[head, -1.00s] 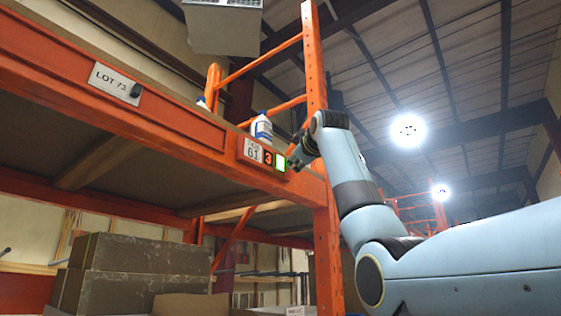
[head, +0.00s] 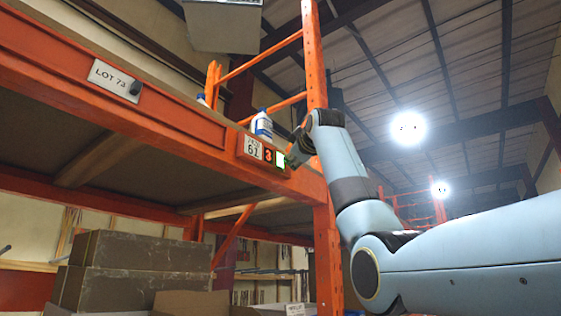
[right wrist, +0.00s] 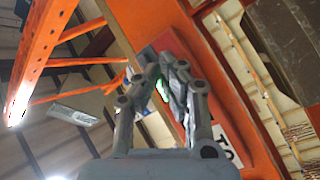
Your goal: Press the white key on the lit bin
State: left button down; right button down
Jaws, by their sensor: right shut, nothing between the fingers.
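A pick light module (head: 264,153) with a white label reading 61, a red digit 3 and a glowing green-white key (head: 280,159) sits on the orange shelf beam. My right gripper (head: 289,161) is shut and empty, its fingertips at the right side of the lit key and partly covering it. In the right wrist view the closed fingers (right wrist: 165,72) point at the red module (right wrist: 178,48), and a green glow (right wrist: 162,91) shows between and behind them. I cannot tell whether the fingertips touch the key. My left gripper is out of view.
White bottles with blue caps (head: 262,124) stand on the shelf behind the beam (head: 120,100). A LOT 73 plate (head: 113,78) is fixed further left. An orange upright (head: 314,60) rises just right of the module. Cardboard boxes (head: 140,252) are stacked below.

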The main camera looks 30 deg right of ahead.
jog(key=shift+w, duration=0.15)
dwell(0.5)
jog(key=shift+w+a, duration=0.2)
jog(key=shift+w, duration=0.05)
jog(key=shift+w+a, duration=0.1)
jog(key=shift+w, duration=0.3)
dwell(0.7)
jog(key=shift+s, duration=0.2)
jog(key=shift+s+d+b, duration=0.2)
jog(key=shift+s+b, duration=0.15)
jog(key=shift+b, duration=0.15)
jog(key=shift+s+d, duration=0.1)
jog(key=shift+s, duration=0.1)
